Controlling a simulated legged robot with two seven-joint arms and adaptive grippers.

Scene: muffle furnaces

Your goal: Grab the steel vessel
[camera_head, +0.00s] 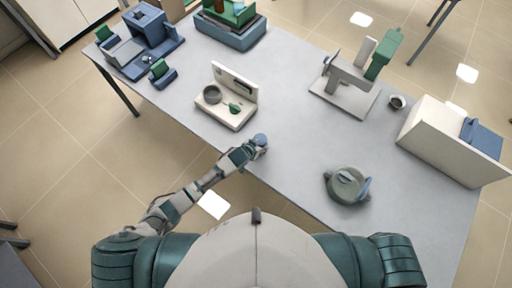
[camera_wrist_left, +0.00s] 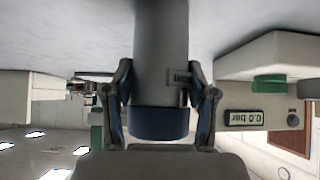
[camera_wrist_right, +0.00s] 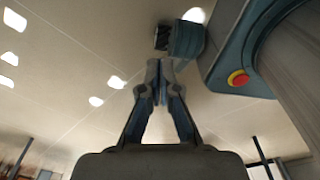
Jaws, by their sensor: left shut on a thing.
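The steel vessel (camera_head: 261,139) stands upright near the front edge of the table, its blue top showing in the head view. My left gripper (camera_head: 251,148) reaches it from the front left. In the left wrist view, which is upside down, the vessel (camera_wrist_left: 160,45) is a grey cylinder with a blue cap. The fingers of my left gripper (camera_wrist_left: 160,75) are closed against both its sides. The far side of the vessel is hidden. My right gripper (camera_wrist_right: 157,82) shows only in its wrist view, with fingertips together and nothing between them.
A cream station with a gauge (camera_head: 234,92) stands behind the left gripper. A stand with a green head (camera_head: 350,82), a small cup (camera_head: 397,102) and a white box (camera_head: 450,140) are farther right.

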